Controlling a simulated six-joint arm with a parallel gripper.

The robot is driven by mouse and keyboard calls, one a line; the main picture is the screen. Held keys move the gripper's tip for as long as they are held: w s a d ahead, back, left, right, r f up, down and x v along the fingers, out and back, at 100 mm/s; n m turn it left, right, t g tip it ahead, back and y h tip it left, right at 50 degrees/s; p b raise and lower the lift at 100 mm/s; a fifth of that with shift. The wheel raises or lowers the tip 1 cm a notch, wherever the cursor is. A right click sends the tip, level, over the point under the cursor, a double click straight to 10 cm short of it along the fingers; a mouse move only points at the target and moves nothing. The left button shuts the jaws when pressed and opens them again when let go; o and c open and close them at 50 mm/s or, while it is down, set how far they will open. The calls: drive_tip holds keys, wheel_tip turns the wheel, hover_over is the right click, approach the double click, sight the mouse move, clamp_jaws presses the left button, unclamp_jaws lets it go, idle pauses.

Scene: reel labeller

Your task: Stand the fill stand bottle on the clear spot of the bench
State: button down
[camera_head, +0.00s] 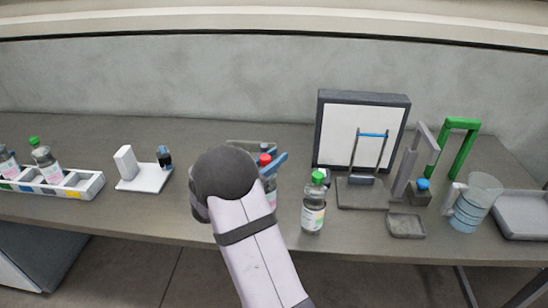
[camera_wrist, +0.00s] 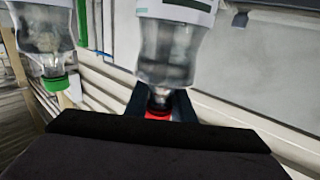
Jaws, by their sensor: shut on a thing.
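A clear bottle with a red cap (camera_head: 265,160) is partly hidden behind my arm near the middle of the bench. My gripper (camera_head: 273,168) is at its neck, with a blue finger showing beside the cap. In the wrist view, which looks upside down, my gripper (camera_wrist: 160,106) is shut on the bottle's neck just by the red cap, and the clear bottle (camera_wrist: 170,50) extends away from it. Whether its base touches the bench is hidden. The bench (camera_head: 180,220) has bare surface left of my arm.
A green-capped bottle (camera_head: 313,208) stands close to the right, also visible in the wrist view (camera_wrist: 45,40). Right of it are a white panel (camera_head: 345,130), a grey stand (camera_head: 362,192), a green frame (camera_head: 461,124) and a clear beaker (camera_head: 470,208). A white stand (camera_head: 145,180) and bottle rack (camera_head: 85,190) are left.

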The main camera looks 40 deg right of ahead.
drive_tip(key=shift+f, duration=0.1)
drive_tip(key=c, duration=1.5)
unclamp_jaws()
drive_tip(key=shift+a, duration=0.35)
drive_tip(key=a+b, duration=0.1)
drive_tip(key=a, duration=0.2)
drive_tip(key=s+a, duration=0.1)
drive_tip(key=a, duration=0.3)
drive_tip(key=s+a+b, duration=0.1)
drive_tip(key=a, duration=0.3)
drive_tip(key=shift+s+b, duration=0.2)
drive_tip(key=shift+b, duration=0.15)
